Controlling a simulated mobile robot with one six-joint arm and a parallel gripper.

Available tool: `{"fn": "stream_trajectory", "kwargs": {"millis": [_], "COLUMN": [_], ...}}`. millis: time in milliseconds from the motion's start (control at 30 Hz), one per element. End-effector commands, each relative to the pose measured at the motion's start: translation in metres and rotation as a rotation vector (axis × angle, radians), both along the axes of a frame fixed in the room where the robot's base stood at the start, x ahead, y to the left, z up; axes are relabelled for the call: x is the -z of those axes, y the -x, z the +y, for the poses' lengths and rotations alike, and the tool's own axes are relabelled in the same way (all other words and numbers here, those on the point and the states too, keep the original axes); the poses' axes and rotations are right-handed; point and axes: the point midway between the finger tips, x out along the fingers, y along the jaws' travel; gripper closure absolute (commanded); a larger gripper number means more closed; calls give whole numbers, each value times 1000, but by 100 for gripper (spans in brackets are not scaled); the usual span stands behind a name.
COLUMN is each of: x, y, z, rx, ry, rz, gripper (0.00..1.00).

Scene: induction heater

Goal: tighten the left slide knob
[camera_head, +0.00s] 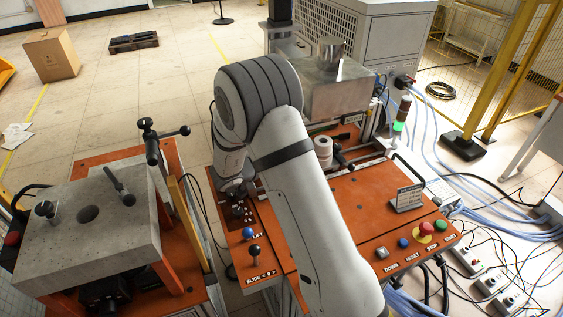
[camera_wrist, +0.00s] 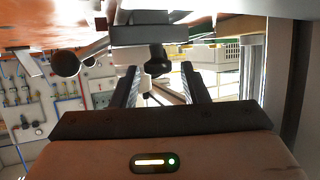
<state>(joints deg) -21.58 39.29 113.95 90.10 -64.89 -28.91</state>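In the wrist view my gripper (camera_wrist: 161,69) is open, with its two dark fingers apart. A black knob (camera_wrist: 157,61) shows in the gap between the fingertips, below a dark block (camera_wrist: 155,34); I see no finger closed on it. A rounder black knob (camera_wrist: 65,64) on a silver bar lies left of the fingers. I cannot tell for certain which of these is the left slide knob. In the head view my arm covers the middle of the orange bench (camera_head: 345,205), and my fingertips are hidden.
A blue LIFT lever (camera_head: 249,234) and a black SLIDE lever (camera_head: 255,250) stand at the bench front. A grey block fixture (camera_head: 85,235) with black-knobbed clamps is at left. A yellow-based red button (camera_head: 425,229) and a signal lamp (camera_head: 402,112) are at right.

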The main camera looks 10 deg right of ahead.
Motion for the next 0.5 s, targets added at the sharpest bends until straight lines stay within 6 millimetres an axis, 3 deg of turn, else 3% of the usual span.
{"fn": "stream_trajectory", "kwargs": {"millis": [333, 500], "x": [1, -6], "y": [2, 11], "z": [2, 18], "rx": [0, -4], "ry": [0, -2], "rz": [3, 2], "gripper": [52, 52]}}
